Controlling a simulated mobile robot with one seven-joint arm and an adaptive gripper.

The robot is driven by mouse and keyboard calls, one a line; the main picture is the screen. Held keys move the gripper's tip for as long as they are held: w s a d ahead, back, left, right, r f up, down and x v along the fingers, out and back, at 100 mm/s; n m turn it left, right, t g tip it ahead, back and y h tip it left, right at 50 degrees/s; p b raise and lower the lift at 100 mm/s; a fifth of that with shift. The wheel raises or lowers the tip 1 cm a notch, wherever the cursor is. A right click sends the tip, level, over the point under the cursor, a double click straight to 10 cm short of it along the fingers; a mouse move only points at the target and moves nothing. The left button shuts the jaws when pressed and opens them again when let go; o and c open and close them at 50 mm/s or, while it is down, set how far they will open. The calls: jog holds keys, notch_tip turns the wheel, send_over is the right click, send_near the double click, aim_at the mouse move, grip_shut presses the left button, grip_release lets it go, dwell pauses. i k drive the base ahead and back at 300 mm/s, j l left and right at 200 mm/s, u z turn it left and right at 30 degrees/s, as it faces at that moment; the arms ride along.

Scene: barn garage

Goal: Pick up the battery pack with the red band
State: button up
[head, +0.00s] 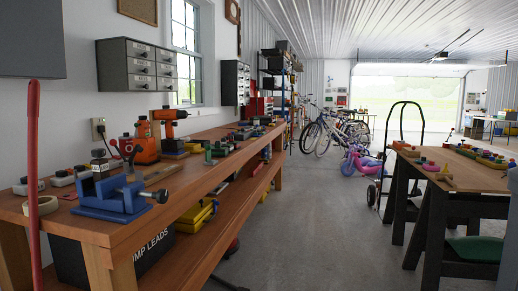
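Several small blocky items with pale and dark parts, which look like battery packs, stand at the near left end of the wooden workbench (190,209), behind the blue vise (108,200). One pack (28,188) is at the far left, another pack (62,179) is to its right, and a taller dark-and-pale item (99,160) stands near the orange tool (145,148). They are too small for me to tell which one has a red band. My gripper does not show in this view.
An orange drill (168,118) stands upright behind the vise. A red pole (32,180) rises before the bench's left end. Grey drawer cabinets (140,68) hang above. A trestle table (470,165) and hand truck (402,130) stand right; the concrete floor (300,215) between is clear.

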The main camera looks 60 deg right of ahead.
aim_at(237, 145)
jog(key=z, duration=1.75)
